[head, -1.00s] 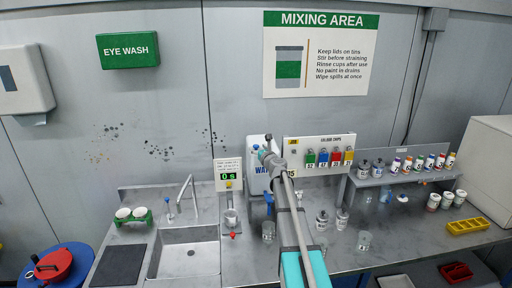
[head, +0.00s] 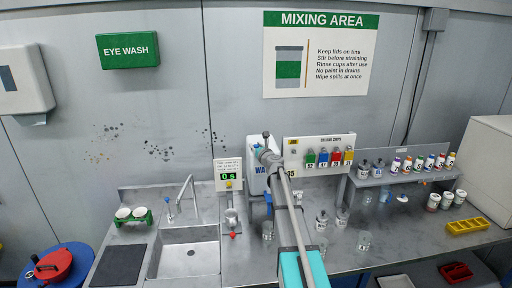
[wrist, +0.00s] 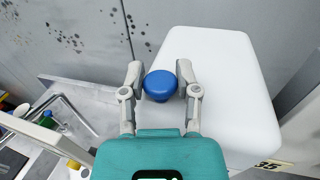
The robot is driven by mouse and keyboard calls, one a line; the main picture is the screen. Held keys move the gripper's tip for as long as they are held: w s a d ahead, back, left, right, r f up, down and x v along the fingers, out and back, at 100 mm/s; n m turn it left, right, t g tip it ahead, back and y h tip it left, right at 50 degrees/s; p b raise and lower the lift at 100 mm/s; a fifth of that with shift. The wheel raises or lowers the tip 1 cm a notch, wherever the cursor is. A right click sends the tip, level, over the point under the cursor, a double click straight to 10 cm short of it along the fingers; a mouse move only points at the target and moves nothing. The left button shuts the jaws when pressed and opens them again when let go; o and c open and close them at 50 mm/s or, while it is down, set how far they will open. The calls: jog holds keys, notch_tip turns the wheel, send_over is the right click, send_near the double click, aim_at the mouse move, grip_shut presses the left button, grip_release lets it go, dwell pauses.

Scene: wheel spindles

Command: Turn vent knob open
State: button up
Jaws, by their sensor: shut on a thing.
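The blue vent knob (wrist: 160,84) stands on top of the white water container (wrist: 225,85). In the wrist view my gripper (wrist: 160,80) has one finger on each side of the knob and is shut on it. In the head view the container (head: 256,184) stands against the back wall, partly behind my arm.
A sink (head: 188,260) with a tap lies to the left. Clear cups (head: 364,240) and small jars stand on the counter.

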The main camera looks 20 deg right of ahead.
grip_shut()
jog(key=shift+n+y, duration=0.8)
jog(key=shift+y, duration=0.5)
jog(key=o, duration=0.9)
grip_release()
jog(key=shift+s, duration=0.1)
jog(key=s, duration=0.4)
jog(key=s+d, duration=0.1)
jog(key=s, duration=0.6)
jog(key=shift+s+d, duration=0.3)
jog(key=shift+s, duration=0.05)
